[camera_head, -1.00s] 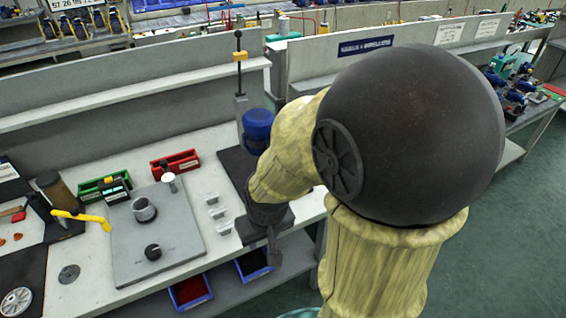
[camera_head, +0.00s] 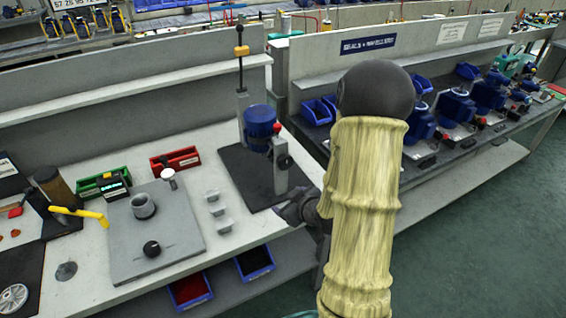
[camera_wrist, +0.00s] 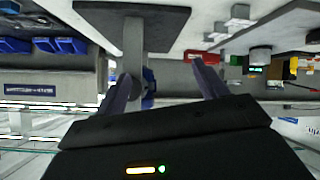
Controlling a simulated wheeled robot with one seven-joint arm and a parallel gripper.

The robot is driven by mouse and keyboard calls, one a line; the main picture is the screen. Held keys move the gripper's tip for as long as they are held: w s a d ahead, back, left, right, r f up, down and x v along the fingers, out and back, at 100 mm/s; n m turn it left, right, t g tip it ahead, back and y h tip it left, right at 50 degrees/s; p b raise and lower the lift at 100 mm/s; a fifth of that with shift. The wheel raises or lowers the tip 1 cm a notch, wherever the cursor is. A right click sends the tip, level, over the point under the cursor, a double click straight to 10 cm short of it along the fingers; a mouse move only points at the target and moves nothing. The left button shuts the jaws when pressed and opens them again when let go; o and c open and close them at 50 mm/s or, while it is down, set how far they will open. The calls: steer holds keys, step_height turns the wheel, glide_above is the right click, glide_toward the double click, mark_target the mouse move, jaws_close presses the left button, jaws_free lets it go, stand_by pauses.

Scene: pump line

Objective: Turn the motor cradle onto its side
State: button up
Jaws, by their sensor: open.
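The motor cradle (camera_head: 281,176) is a grey upright fixture on a dark base plate (camera_head: 240,172) near the right end of the bench. It carries a blue motor (camera_head: 261,121), which stands upright, and has a red knob (camera_head: 277,128) and a dark round hub at its side. My gripper (camera_head: 287,211) is near the plate's front right corner, low and apart from the cradle.
A tall rod with a yellow block (camera_head: 241,51) rises behind the motor. Green (camera_head: 101,185) and red (camera_head: 176,160) bins stand behind. Another bench with several blue units is at right.

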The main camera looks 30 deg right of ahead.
mark_target(286, 165)
steer(key=s+d+r+m+t+b, duration=0.1)
steer(key=s+d+t, duration=0.1)
steer(key=d+t, duration=0.3)
steer(key=shift+d+r+t, duration=0.3)
steer(key=shift+d+t, duration=0.1)
steer(key=shift+t, duration=0.5)
steer(key=w+p, duration=0.1)
steer(key=w, duration=0.4)
steer(key=w+p, duration=0.1)
steer(key=w, duration=0.5)
steer(key=w+p, duration=0.1)
steer(key=w, duration=0.5)
steer(key=shift+w+a+p, duration=0.15)
steer(key=shift+a+p, duration=0.2)
steer(key=c, duration=1.4)
